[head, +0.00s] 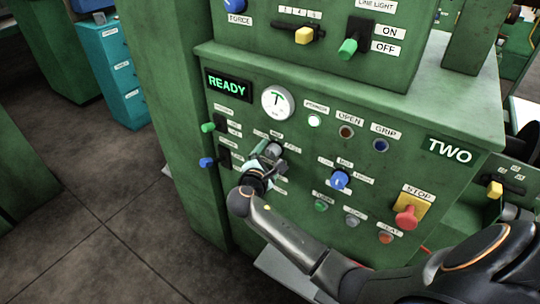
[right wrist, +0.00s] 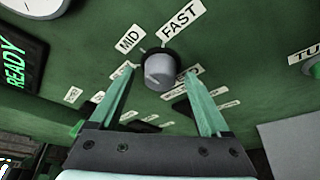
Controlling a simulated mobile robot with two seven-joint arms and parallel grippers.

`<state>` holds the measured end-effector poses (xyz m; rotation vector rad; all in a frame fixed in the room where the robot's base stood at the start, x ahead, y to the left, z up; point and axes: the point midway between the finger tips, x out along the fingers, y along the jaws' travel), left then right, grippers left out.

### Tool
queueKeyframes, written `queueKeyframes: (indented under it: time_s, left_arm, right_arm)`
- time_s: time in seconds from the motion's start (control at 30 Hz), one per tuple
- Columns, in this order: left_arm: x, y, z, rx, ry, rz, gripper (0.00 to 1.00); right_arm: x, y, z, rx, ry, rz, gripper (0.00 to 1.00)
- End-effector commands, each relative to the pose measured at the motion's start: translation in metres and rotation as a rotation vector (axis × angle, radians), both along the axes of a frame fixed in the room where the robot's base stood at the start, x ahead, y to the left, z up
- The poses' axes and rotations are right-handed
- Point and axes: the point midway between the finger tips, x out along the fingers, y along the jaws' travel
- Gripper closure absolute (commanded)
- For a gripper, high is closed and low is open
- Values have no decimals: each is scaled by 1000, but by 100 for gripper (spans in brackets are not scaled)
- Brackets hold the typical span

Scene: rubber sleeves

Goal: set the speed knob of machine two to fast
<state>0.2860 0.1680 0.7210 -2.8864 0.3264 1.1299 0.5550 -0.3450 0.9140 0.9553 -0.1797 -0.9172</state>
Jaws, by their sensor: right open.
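The speed knob (head: 275,147) is a round dark knob with a grey face on the green panel of the machine marked TWO (head: 449,151). In the right wrist view the knob (right wrist: 160,68) has a MID label (right wrist: 129,39) up to its left and a FAST label (right wrist: 182,22) up to its right; another nearby label is partly hidden by a finger. I cannot tell clearly where its pointer aims. My right gripper (head: 266,160) is open, its two pale green fingers either side of the knob, with gaps showing. My left gripper is not in view.
A blue knob (head: 340,180) sits to the right of my gripper, with several small buttons below. A red stop button (head: 409,217) on a yellow plate is at the lower right. A lit READY display (head: 227,86) and a white dial (head: 278,103) are above left.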

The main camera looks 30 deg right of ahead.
Motion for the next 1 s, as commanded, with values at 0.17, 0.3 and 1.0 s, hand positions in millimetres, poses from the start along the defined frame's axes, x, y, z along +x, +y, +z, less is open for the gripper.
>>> queueKeyframes:
  time_s: [0.17,0.3,1.0]
  left_arm:
    - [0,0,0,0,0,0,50]
    - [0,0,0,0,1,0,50]
    - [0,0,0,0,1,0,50]
  right_arm:
    - [1,-1,0,0,0,0,19]
    - [1,-1,0,0,0,0,25]
    - [0,-1,-1,0,0,0,100]
